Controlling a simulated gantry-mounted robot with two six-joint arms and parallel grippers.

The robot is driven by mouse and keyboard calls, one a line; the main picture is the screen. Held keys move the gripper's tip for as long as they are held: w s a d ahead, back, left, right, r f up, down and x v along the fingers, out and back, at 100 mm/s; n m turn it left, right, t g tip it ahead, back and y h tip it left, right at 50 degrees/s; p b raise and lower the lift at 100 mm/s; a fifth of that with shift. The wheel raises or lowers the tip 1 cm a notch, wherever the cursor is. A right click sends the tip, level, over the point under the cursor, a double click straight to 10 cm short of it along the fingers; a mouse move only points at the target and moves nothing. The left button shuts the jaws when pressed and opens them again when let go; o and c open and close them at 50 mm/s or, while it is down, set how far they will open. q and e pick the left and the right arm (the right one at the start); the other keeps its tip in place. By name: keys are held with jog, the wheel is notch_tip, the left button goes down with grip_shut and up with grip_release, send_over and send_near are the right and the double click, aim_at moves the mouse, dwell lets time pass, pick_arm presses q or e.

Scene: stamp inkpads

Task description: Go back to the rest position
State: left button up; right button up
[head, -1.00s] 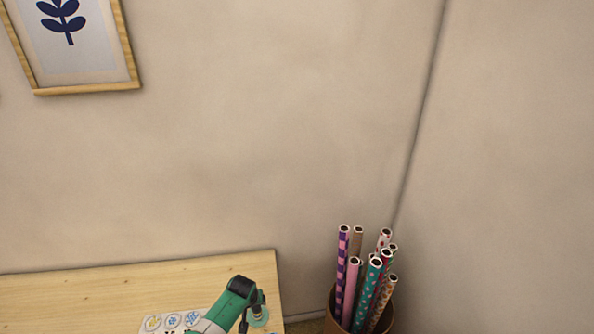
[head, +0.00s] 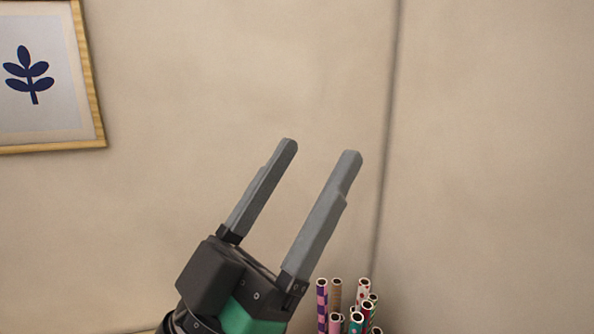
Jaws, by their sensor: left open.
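My left gripper (head: 320,149) is raised in the middle of the head view, in front of the bare wall. Its two grey fingers point up and to the right. They stand apart with nothing between them, so it is open and empty. My right gripper is not in view. No stamps or inkpads can be seen now.
Several patterned paper rolls (head: 357,318) stand low in the picture, just right of my left gripper's base. A framed leaf picture (head: 98,110) hangs on the wall (head: 490,150) at the upper left. The table is nearly all below the picture.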

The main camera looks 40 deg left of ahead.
pick_arm(q)
jog(key=shift+s+d+r+h, duration=0.15)
jog(key=shift+s+r+h, duration=0.15)
jog(key=shift+s, duration=0.3)
notch_tip(320, 180, up, 18)
jog(key=p, duration=1.8)
jog(key=shift+f, duration=0.1)
